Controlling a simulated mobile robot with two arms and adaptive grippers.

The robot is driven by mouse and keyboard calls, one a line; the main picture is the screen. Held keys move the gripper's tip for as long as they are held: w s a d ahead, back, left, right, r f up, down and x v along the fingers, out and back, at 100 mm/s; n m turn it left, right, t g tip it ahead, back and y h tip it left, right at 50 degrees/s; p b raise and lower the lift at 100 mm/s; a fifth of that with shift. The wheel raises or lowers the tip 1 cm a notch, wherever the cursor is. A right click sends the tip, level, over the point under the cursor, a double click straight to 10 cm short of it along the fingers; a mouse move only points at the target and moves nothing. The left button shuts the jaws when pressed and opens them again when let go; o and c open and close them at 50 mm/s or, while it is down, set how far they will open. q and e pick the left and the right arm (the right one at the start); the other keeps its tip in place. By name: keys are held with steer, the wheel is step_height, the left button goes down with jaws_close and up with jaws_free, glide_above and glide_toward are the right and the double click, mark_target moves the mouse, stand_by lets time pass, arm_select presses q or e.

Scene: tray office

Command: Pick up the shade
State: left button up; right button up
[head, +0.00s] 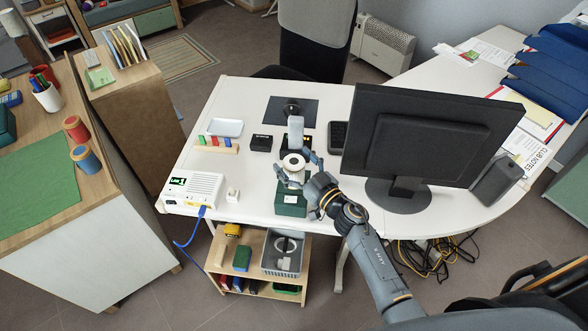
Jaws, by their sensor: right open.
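My right gripper (296,168) reaches in over the front of the white desk and is open. Its fingers are on either side of a white round, ring-topped piece (294,160), which may be the shade. I cannot tell whether they touch it. Just behind it stands a pale grey upright cylinder (296,130); I cannot tell whether the two are joined. A dark green box (291,204) lies below the gripper at the desk's front edge, partly hidden by it. My left gripper is not in view.
A black monitor (430,135) stands close on the right. A dark mat (275,112), a black box (261,142), a pale tray (226,127) and a white router (194,190) with a blue cable are also on the desk (245,100). A shelf with a grey crate (270,262) stands below.

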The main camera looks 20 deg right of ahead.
steer(key=shift+c, duration=0.4)
steer(key=c, duration=1.2)
steer(key=shift+r, duration=0.15)
